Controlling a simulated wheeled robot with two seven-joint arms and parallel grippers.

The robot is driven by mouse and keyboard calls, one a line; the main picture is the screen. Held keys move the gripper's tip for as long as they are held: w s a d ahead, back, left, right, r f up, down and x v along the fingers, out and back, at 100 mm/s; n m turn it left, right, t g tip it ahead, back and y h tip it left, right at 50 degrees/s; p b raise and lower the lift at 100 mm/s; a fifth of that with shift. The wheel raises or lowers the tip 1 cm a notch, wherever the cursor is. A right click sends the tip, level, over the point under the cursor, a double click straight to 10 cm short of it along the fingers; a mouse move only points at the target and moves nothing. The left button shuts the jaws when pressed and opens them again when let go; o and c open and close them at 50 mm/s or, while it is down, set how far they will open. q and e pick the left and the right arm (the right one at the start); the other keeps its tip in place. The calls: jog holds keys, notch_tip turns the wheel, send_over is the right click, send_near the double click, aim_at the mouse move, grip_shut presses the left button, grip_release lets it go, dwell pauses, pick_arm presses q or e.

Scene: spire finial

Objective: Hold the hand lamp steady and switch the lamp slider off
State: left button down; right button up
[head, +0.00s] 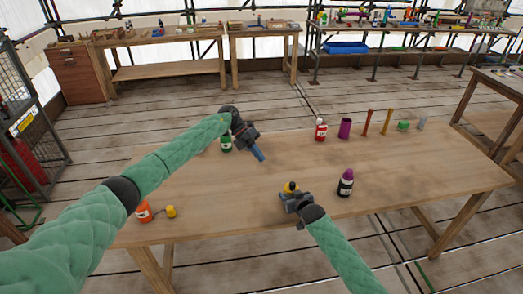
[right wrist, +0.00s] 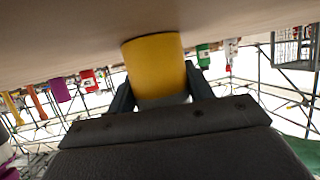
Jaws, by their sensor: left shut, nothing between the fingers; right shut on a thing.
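The hand lamp (head: 291,187) shows in the head view as a small yellow body with a dark top, near the front middle of the table. My right gripper (head: 289,196) is shut on it. In the right wrist view a yellow cylinder (right wrist: 155,62) stands between the two dark fingers. The lamp's slider cannot be made out. My left gripper (head: 261,157) is shut and empty, with its bluish fingers pointing down, behind and to the left of the lamp and apart from it.
On the wooden table (head: 420,170) a purple-capped dark bottle (head: 345,184) stands right of the lamp. A green bottle (head: 226,144) is beside my left arm. A red bottle (head: 321,130), purple cylinder (head: 345,128) and several small items line the back right. An orange bottle (head: 144,211) is front left.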

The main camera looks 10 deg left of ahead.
jog(key=o, duration=1.1)
jog(key=shift+s, duration=0.15)
